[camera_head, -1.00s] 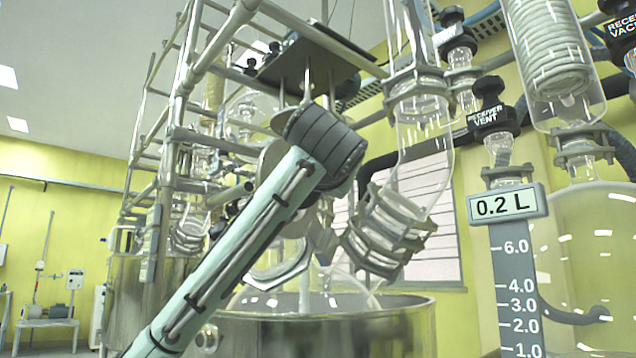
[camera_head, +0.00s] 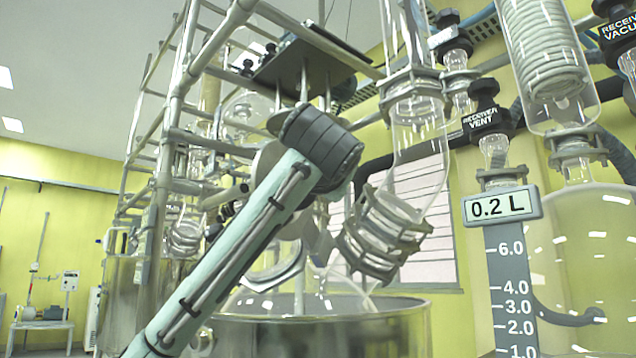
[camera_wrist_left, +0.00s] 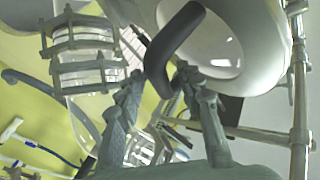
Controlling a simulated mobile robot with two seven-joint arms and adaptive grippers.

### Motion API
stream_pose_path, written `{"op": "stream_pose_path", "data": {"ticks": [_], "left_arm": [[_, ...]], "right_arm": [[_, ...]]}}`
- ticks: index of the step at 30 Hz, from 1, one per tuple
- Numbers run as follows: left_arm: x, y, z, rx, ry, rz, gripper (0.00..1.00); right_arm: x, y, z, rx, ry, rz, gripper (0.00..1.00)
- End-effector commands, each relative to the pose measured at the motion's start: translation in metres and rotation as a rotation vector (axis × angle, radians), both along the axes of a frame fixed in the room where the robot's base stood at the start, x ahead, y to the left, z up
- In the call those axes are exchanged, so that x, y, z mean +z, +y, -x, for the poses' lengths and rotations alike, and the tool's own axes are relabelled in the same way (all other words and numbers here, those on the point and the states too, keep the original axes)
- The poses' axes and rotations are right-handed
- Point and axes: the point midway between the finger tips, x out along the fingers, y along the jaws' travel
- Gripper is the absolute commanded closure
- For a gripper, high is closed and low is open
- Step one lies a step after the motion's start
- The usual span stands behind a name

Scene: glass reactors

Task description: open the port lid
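In the left wrist view, a pale round lid (camera_wrist_left: 262,62) with a glassy centre fills the upper right. A dark curved handle (camera_wrist_left: 176,38) crosses in front of it. My left gripper (camera_wrist_left: 160,76) has its two fingers apart, with the handle's lower end showing between the fingertips. I cannot tell whether either finger touches it. In the head view, my left arm reaches up from the lower left to the reactor, and its wrist hides most of the port area. A pale curved rim (camera_head: 275,278) shows below the wrist, partly hidden. My right gripper is in neither view.
A metal frame (camera_head: 172,110) stands close on the left of the arm. A clamped glass joint (camera_head: 385,235) is close on its right. The glass vessel sits in a metal jacket (camera_head: 330,335) below. A 0.2 L gauge (camera_head: 503,206) stands farther right.

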Motion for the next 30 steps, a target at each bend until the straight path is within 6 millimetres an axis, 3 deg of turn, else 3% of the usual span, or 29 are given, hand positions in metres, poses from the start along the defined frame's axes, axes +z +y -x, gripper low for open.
{"op": "stream_pose_path", "data": {"ticks": [16,21,30], "left_arm": [[-0.011,-0.011,0.099,-0.004,-0.003,0.0,0.63],[-0.013,-0.013,0.114,-0.003,0.0,0.0,0.63],[-0.013,-0.012,0.116,-0.002,0.001,0.0,0.63]], "right_arm": [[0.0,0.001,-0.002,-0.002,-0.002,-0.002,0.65],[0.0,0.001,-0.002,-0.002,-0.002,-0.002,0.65],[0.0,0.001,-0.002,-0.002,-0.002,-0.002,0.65]]}}
